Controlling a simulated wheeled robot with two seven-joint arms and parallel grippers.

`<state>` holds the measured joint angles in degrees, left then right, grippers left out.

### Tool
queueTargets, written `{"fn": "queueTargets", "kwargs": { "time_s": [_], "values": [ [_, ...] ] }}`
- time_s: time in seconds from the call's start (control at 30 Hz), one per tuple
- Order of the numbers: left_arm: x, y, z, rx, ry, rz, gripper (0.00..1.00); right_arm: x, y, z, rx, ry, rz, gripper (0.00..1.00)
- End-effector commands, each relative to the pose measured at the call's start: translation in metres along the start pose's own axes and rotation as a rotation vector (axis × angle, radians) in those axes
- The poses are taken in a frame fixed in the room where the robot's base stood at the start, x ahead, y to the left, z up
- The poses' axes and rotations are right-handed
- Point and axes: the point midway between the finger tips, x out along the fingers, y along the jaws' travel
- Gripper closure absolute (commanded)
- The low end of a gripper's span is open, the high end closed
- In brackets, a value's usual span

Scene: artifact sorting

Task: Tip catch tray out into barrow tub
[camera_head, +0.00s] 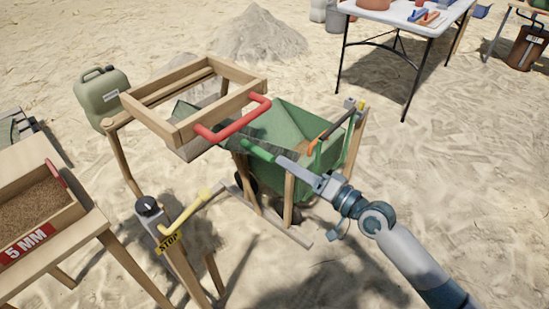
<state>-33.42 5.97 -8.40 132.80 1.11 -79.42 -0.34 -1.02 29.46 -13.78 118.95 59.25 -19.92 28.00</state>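The catch tray (192,149) appears as grey metal under the wooden sieve frame, mostly hidden by it, so its tilt and contents cannot be told. A green handle (257,151) shows just right of it. My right gripper (277,160) reaches in from the right, and its fingers appear closed on the green handle. My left gripper is not in view.
The wooden sieve frame (165,88) with a red handle (234,125) sits above the tray. A yellow-handled lever (192,211) with a STOP label stands in front. A sand-filled 5 MM box (32,215) is left. A jerrycan (102,97) stands behind. Open sand lies right.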

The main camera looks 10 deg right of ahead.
Motion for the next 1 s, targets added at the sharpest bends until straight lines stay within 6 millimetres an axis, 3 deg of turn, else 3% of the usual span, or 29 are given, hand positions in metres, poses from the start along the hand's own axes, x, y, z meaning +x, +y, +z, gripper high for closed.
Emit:
{"fn": "queueTargets", "kwargs": {
  "time_s": [0.1, 0.3, 1.0],
  "values": [
    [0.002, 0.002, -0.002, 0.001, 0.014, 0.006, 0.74, -0.021, 0.001, 0.000, -0.001, -0.001, 0.002, 0.64],
    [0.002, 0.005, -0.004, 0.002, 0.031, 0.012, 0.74, -0.039, 0.001, -0.001, -0.001, 0.000, 0.001, 0.64],
    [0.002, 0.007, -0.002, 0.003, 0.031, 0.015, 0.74, -0.043, 0.000, -0.001, 0.000, 0.002, -0.001, 0.64]
  ]
}}
